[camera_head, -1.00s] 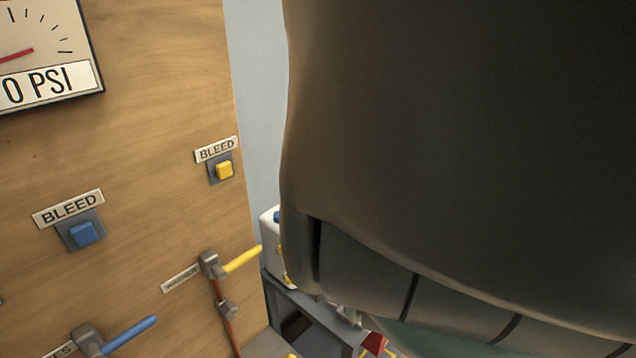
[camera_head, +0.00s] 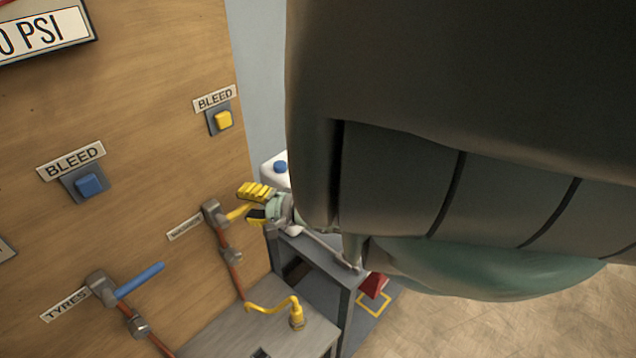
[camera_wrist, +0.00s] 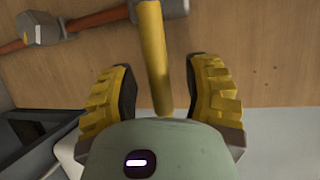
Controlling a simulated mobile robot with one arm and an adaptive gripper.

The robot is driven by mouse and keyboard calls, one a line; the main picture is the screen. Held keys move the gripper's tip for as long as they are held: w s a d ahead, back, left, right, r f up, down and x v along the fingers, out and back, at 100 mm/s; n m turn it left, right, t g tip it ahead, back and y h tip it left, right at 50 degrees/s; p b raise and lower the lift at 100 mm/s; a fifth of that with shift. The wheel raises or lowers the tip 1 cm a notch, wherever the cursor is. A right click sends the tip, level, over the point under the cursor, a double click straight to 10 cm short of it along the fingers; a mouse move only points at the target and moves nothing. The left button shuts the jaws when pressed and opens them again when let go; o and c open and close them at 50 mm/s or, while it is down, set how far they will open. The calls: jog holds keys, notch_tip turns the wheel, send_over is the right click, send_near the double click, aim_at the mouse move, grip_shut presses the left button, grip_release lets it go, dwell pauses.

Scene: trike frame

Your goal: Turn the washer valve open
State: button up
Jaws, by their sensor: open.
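The washer valve is a grey fitting (camera_head: 213,212) on the wooden board with a yellow lever handle (camera_head: 238,211) that sticks out from it. A label reading WASHER is on its left. My gripper (camera_head: 257,203) has yellow ribbed fingers and is at the outer end of the handle. In the wrist view the yellow handle (camera_wrist: 154,60) lies between the two open fingers of my gripper (camera_wrist: 160,88), with gaps on both sides. The valve body (camera_wrist: 150,8) is at the top edge of that view.
The tyres valve has a blue handle (camera_head: 140,280) at lower left. Blue (camera_head: 88,185) and yellow (camera_head: 223,119) bleed buttons are above. A grey bench (camera_head: 260,335) with a yellow hose (camera_head: 272,307) stands below. A white container (camera_head: 272,172) stands behind my gripper. My arm covers the right side.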

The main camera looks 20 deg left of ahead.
grip_shut()
dwell(0.5)
